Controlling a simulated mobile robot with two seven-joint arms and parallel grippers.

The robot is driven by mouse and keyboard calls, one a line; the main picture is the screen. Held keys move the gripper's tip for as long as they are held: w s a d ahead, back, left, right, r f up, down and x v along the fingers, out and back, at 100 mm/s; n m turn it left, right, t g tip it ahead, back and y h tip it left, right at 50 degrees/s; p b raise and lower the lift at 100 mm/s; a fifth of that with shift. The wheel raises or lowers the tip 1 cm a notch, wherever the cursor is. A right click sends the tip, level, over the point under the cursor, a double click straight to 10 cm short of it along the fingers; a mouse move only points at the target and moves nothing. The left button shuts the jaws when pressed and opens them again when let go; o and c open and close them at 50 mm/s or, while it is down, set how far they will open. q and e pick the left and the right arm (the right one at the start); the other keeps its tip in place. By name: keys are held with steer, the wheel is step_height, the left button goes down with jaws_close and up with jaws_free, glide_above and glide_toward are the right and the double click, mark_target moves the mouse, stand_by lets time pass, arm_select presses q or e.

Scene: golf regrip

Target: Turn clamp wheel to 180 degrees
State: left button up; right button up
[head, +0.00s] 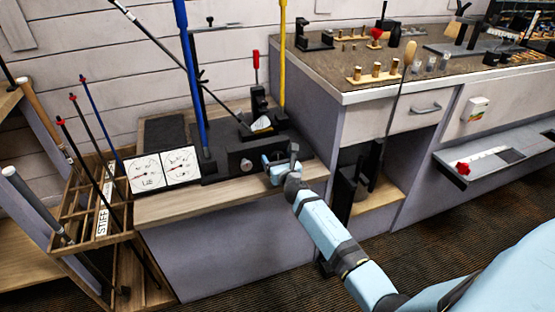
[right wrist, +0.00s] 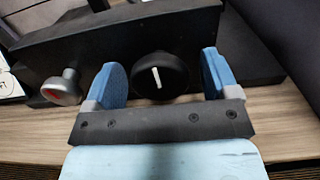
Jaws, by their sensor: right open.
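A round black wheel (right wrist: 158,75) with a white line mark sits on the front face of a dark box (head: 258,150) on the wooden bench. The mark is nearly upright, its top leaning slightly left. My right gripper (right wrist: 162,78) is open, with one blue finger on each side of the wheel; gaps show between fingers and wheel. In the head view my right gripper (head: 281,160) is at the right part of the box front and covers the black wheel. A silver knob (right wrist: 62,88) with a red mark is left of the gripper. My left gripper is not in view.
Two white dial gauges (head: 162,170) stand left of the box. A blue pole (head: 193,80) and a yellow pole (head: 283,55) rise behind it. A wooden rack (head: 75,205) with club shafts stands left. A higher workbench (head: 340,98) stands right.

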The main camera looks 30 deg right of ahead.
steer(key=shift+c, duration=0.5)
steer(key=c, duration=0.8)
steer(key=shift+c, duration=0.2)
